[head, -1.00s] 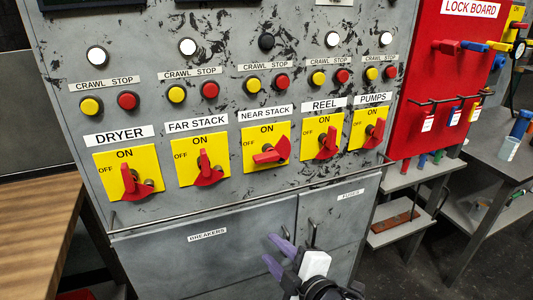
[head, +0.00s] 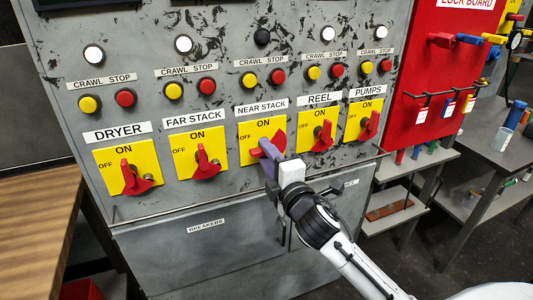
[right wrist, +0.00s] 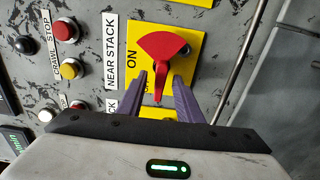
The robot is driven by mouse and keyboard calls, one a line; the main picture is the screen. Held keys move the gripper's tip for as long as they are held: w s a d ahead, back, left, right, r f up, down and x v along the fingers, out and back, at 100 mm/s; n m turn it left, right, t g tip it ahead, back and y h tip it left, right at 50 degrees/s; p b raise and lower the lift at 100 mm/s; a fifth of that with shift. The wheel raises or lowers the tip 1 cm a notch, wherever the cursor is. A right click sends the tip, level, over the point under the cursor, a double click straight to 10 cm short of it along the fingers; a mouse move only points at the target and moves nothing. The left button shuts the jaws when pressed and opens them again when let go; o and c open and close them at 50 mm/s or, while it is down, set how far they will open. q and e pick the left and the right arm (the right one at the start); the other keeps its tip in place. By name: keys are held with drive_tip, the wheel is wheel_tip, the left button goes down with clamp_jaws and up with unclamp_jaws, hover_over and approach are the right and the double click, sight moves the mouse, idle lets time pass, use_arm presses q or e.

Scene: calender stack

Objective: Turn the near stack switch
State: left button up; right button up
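The near stack switch is a yellow plate (head: 281,125) with a red handle (head: 270,147) under the NEAR STACK label. Its handle points left, to the OFF side; it also shows in the right wrist view (right wrist: 161,72), where that end points down. My right gripper (head: 263,152) is at the switch, partly covering the handle and plate in the head view. In the right wrist view its two purple fingers (right wrist: 161,82) are open, one on each side of the handle end, with small gaps visible. My left gripper is not in view.
Similar switches for FAR STACK (head: 205,163) and REEL (head: 322,136) flank it. Yellow and red buttons sit above. A rail (head: 165,211) runs below the switches. A red lock board (head: 420,100) stands right, a wooden table (head: 35,225) left.

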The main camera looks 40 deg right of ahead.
drive_tip(key=shift+w, duration=0.15)
drive_tip(key=shift+c, duration=0.4)
clamp_jaws()
drive_tip(key=shift+m, duration=0.4)
drive_tip(key=shift+s+d+r+m+p, duration=0.1)
drive_tip(key=shift+d+r+m, duration=0.15)
drive_tip(key=shift+m, duration=2.6)
drive_tip(key=shift+s+d+r+m+p, duration=0.15)
drive_tip(key=shift+d+r+m, duration=0.15)
drive_tip(key=shift+m, duration=2.6)
drive_tip(key=shift+w+d+r+m+p, duration=0.1)
drive_tip(key=shift+d+r+m, duration=0.15)
drive_tip(key=shift+m, duration=2.6)
drive_tip(key=shift+f, duration=0.1)
